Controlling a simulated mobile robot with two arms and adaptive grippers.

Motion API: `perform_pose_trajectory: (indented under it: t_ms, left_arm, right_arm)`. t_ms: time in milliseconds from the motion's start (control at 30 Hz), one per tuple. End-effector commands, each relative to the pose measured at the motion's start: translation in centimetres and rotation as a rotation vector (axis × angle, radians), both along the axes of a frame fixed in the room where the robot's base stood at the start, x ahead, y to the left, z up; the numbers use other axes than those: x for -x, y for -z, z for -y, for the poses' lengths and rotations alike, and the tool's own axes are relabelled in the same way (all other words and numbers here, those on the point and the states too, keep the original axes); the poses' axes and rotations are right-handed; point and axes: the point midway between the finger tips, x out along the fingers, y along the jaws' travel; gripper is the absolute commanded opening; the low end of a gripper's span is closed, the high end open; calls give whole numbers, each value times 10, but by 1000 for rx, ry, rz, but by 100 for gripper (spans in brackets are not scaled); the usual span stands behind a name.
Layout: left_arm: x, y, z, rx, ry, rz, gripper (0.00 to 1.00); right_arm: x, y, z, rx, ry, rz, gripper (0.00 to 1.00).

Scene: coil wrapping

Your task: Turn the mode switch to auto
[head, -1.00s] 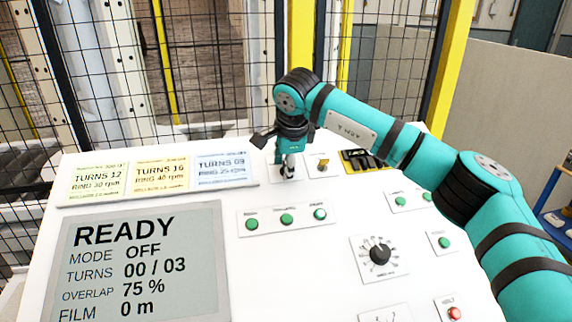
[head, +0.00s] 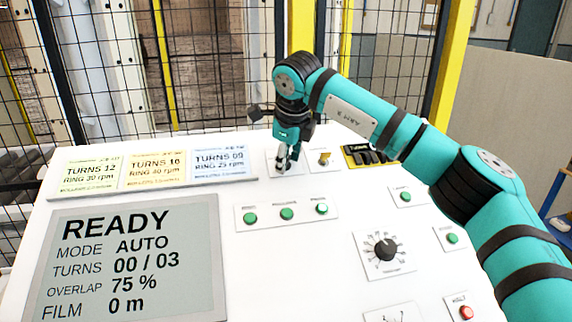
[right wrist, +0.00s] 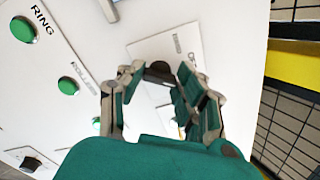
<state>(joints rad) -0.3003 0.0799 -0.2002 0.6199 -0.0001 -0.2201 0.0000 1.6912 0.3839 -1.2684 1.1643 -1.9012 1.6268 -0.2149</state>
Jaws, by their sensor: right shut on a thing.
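The mode switch shows in the right wrist view as a dark knob (right wrist: 158,70) on a white plate. My right gripper (right wrist: 160,82) has its fingers on either side of the knob and is shut on it. In the head view my right gripper (head: 286,164) points down at the switch plate near the back of the panel and hides most of the knob. The display (head: 130,255) on the left reads READY, MODE AUTO, TURNS 00 / 03, OVERLAP 75 %, FILM 0 m. My left gripper is not in view.
Right of the gripper are a brass-coloured switch (head: 324,158) and a black-and-yellow unit (head: 368,154). Several green buttons, a black dial (head: 384,249) and a red button (head: 466,312) are on the panel. Recipe cards (head: 156,170) lie at back left. A mesh fence stands behind.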

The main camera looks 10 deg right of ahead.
Motion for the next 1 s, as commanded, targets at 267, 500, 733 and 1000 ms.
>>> perform_pose_trajectory:
  t_ms: [267, 500, 733, 1000]
  left_arm:
    - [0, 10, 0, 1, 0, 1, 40]
    - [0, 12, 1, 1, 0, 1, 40]
    - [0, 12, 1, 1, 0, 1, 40]
    - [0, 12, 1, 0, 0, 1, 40]
  right_arm:
    - [0, 1, 0, -53, 120, 0, 3]
    - [0, 0, 0, -71, 160, 0, 3]
    - [0, 0, 0, -73, 164, -1, 3]
    - [0, 0, 0, -72, 164, 0, 49]
